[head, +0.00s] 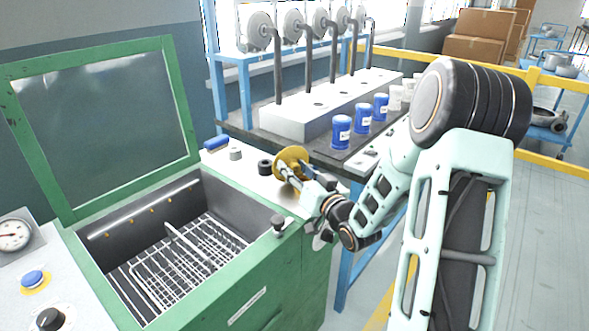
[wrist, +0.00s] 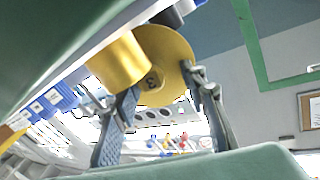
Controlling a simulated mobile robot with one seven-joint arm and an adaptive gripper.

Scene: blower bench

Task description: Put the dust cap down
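The dust cap is most likely the gold-yellow round piece (head: 292,155) at the right end of the green machine's pale top; no other cap-like piece is clear. In the wrist view the yellow cap (wrist: 165,52) shows a flat disc with a short cylinder on it. My gripper (head: 288,177) has reached it from the right. In the wrist view my gripper (wrist: 160,88) has one finger on each side of the cap, both seeming to touch it. The cap is tilted, its disc on edge. Whether it touches the top below is hidden.
A black ring (head: 265,166) and a small grey knob (head: 235,154) stand left of the cap. The green machine's open basin (head: 180,250) holds a wire rack. Blue jars (head: 341,131) stand on the dark bench behind, beside a white block with pipes.

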